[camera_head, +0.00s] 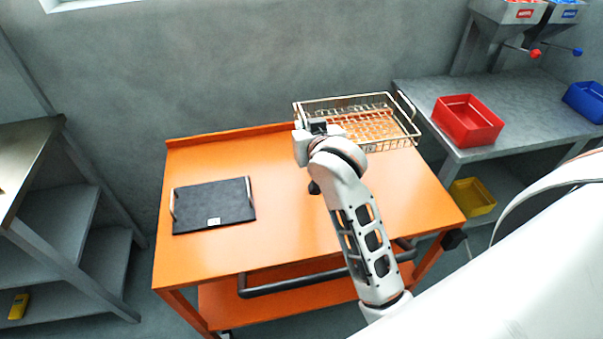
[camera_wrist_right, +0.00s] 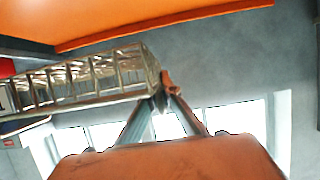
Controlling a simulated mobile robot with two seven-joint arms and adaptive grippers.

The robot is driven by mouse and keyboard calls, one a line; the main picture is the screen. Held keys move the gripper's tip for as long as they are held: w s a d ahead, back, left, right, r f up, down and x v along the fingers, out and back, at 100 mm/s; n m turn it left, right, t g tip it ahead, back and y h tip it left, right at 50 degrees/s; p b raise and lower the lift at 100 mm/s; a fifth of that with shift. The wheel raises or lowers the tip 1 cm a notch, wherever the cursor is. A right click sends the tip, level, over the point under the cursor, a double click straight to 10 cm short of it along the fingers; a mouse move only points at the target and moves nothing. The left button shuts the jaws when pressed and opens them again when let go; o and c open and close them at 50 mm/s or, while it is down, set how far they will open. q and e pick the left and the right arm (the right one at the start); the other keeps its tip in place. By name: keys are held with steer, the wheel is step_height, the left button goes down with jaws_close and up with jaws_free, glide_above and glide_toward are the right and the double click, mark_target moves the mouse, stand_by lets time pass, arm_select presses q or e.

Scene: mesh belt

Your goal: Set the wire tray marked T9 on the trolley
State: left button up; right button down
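The wire tray (camera_head: 345,104), a pale metal basket, is over the back right of the orange trolley (camera_head: 290,235). It also shows in the right wrist view (camera_wrist_right: 95,83), with a gap between it and the orange top. A small tag is on its front side; I cannot read its mark. My right gripper (camera_head: 318,127) is at the tray's left end, its fingers partly hidden by the wrist in the head view. In the right wrist view the fingers (camera_wrist_right: 165,98) converge on the tray's end and look closed on it. My left gripper is not in view.
A black board with handles (camera_head: 215,205) lies on the trolley's left part. The trolley's middle and front are clear. A grey bench (camera_head: 410,92) with a red bin (camera_head: 467,121) and a blue bin (camera_head: 586,101) stands at right. Grey shelving (camera_head: 70,215) is at left.

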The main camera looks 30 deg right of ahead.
step_height(320, 180, down, 16)
steer(key=shift+f, duration=0.25)
stand_by(0.4)
steer(key=c, duration=2.6)
jaws_free()
steer(key=shift+f, duration=0.15)
steer(key=o, duration=0.3)
steer(key=v, duration=1.2)
steer(key=shift+s, duration=0.1)
